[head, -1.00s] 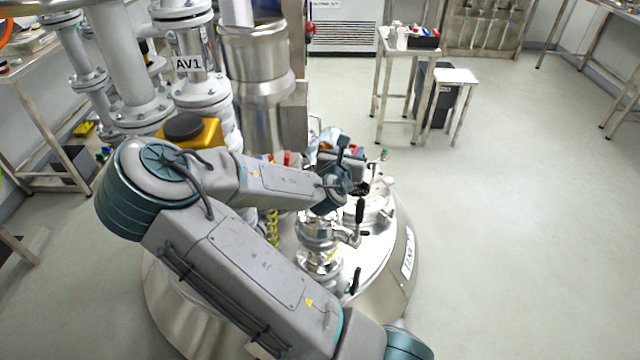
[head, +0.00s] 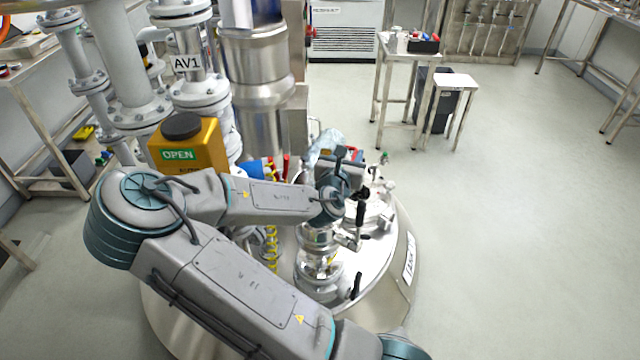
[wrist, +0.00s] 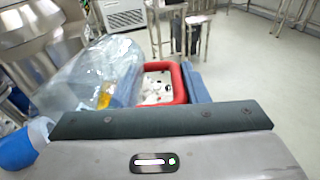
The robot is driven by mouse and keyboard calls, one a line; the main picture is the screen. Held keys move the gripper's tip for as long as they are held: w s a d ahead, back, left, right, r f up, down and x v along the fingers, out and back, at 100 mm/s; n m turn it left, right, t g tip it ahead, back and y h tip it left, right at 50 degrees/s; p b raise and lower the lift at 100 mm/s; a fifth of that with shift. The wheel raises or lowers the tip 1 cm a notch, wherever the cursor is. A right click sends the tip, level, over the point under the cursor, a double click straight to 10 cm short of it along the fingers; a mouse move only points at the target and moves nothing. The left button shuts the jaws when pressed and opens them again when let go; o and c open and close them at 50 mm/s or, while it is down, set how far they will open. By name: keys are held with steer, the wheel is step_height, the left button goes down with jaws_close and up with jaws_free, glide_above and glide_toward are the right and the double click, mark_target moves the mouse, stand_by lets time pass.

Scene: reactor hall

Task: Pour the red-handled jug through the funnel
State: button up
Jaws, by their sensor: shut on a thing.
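In the wrist view, a clear jug (wrist: 85,75) fills the left side, with a small amber patch showing low in it. Its red handle (wrist: 178,82) is a loop between the blue fingers of my gripper (wrist: 165,78), which is shut on it. In the head view, a pale, clear shape that looks like the jug (head: 326,140) shows just behind my wrist, above the steel tank. My arm hides my fingers there. I cannot make out the funnel for certain in either view.
The round steel tank (head: 401,250) carries valves with black levers (head: 361,212). A yellow box marked OPEN (head: 190,148) and pipes stand at the left. A blue, cup-like thing (wrist: 14,150) is at the wrist view's lower left. The floor at right (head: 520,220) is clear.

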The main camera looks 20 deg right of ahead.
steer(key=shift+s+a+r+t+h+b, duration=0.2)
steer(key=shift+t+h+b, duration=0.2)
steer(key=shift+b, duration=0.4)
stand_by(0.4)
steer(key=shift+r+t+h+b, duration=0.3)
steer(key=shift+r+t+b, duration=0.15)
steer(key=shift+r, duration=0.2)
steer(key=shift+r+t+h+b, duration=0.25)
steer(key=shift+r+h+b, duration=0.1)
steer(key=shift+r, duration=0.1)
steer(key=shift+s+f+b, duration=0.1)
steer(key=shift+b, duration=0.6)
steer(key=r+t+h+b, duration=0.1)
steer(key=r+b, duration=0.1)
steer(key=b, duration=0.1)
steer(key=s+a+r+t+h+b, duration=0.1)
steer(key=r+t+h+b, duration=0.1)
steer(key=b, duration=0.1)
steer(key=s+r+t+h+b, duration=0.1)
steer(key=r+t+b, duration=0.1)
steer(key=b, duration=0.1)
steer(key=shift+s+a+r+b, duration=0.2)
steer(key=shift+a+r+b, duration=0.1)
steer(key=shift+a, duration=0.1)
